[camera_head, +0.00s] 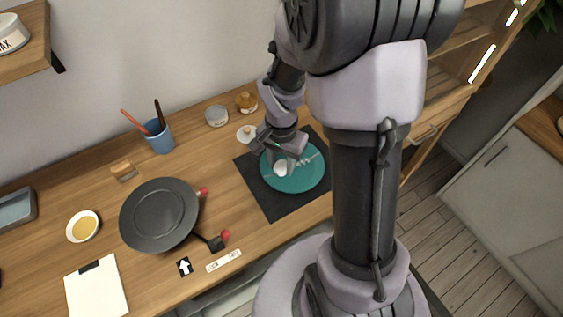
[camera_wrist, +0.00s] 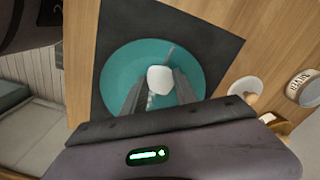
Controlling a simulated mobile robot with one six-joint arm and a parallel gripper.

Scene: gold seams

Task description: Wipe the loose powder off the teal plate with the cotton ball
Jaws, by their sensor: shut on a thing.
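The teal plate (camera_head: 303,180) lies on a dark mat (camera_head: 270,206) on the wooden worktop. It also shows in the wrist view (camera_wrist: 118,72). My gripper (camera_head: 283,160) is over the left part of the plate, its fingers pointing down. It is shut on a white cotton ball (camera_wrist: 160,78), which also shows in the head view (camera_head: 281,168). The ball is at or just above the plate's surface; I cannot tell if it touches. A thin pinkish seam line and a pale patch show on the plate near the ball. Part of the plate is hidden by my fingers.
A small white dish (camera_head: 246,134), a grey tin (camera_head: 216,116) and an amber jar (camera_head: 246,102) stand behind the mat. A blue cup with brushes (camera_head: 158,137), a dark round turntable (camera_head: 159,214) and a yellow powder bowl (camera_head: 83,227) are left.

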